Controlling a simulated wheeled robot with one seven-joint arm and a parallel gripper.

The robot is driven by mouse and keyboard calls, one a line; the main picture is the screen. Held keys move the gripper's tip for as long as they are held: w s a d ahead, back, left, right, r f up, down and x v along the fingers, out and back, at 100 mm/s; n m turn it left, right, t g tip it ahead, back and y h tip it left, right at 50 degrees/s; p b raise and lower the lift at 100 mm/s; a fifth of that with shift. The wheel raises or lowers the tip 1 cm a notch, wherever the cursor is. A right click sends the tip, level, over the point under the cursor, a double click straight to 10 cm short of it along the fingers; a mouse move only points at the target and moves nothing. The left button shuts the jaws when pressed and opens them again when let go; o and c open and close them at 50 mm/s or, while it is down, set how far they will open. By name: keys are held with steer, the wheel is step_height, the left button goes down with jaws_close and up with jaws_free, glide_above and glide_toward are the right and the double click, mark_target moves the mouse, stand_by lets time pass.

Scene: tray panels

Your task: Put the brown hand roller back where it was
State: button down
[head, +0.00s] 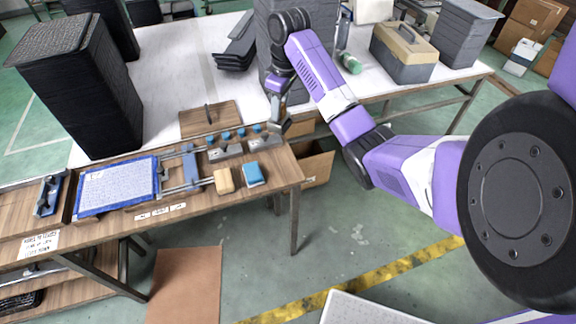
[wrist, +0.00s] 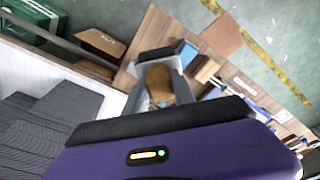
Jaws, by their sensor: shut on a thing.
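My gripper (head: 280,125) hangs over the right back end of the wooden work table. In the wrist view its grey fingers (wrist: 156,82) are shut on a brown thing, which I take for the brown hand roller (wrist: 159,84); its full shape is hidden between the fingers. In the head view the held thing cannot be made out. Metal holders (head: 225,152) with several blue-topped pieces stand on the table, just left of and below my gripper.
A tan block (head: 224,180) and a blue block (head: 252,174) lie near the front edge. A blue-framed panel (head: 118,186) and rails (head: 185,187) lie left. A wooden board (head: 208,119) lies behind. Black stacked trays (head: 80,90) stand back left.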

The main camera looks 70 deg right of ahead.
steer(key=shift+w+f, duration=0.2)
steer(key=shift+f, duration=0.45)
steer(key=shift+s+f+b, duration=0.15)
steer(key=shift+f+b, duration=0.85)
steer(key=shift+f, duration=3.7)
steer(key=shift+s+f+b, duration=0.15)
steer(key=shift+f+b, duration=0.85)
steer(key=shift+f, duration=3.65)
steer(key=shift+a+f, duration=0.1)
steer(key=shift+f, duration=0.2)
